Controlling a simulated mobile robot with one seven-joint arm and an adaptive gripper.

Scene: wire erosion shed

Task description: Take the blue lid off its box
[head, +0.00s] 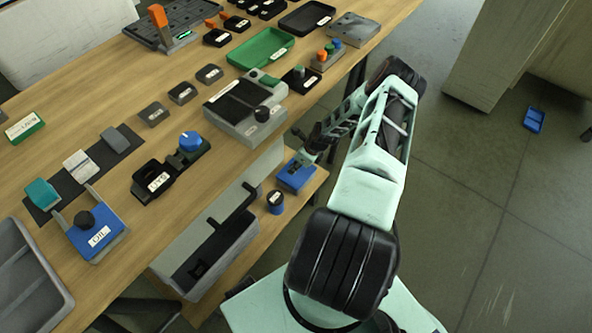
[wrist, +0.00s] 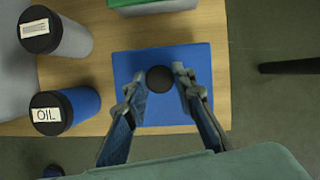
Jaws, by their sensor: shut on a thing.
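The blue lid (wrist: 194,118) is a flat square with a round black knob (wrist: 160,79) at its middle, seen from above in the wrist view. In the head view the blue piece (head: 292,181) shows low beside the bench, under my gripper (head: 306,160). In the wrist view my gripper (wrist: 158,84) has its two fingers on either side of the knob, shut on it. The lid covers whatever is below it, so I cannot tell whether it rests on its box or is raised.
A blue bottle (wrist: 88,104) with a black cap labelled OIL and a grey bottle (wrist: 72,40) stand left of the lid. A green-topped item (wrist: 150,4) lies beyond it. Another blue box (head: 108,246) with a black knob is on the bench.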

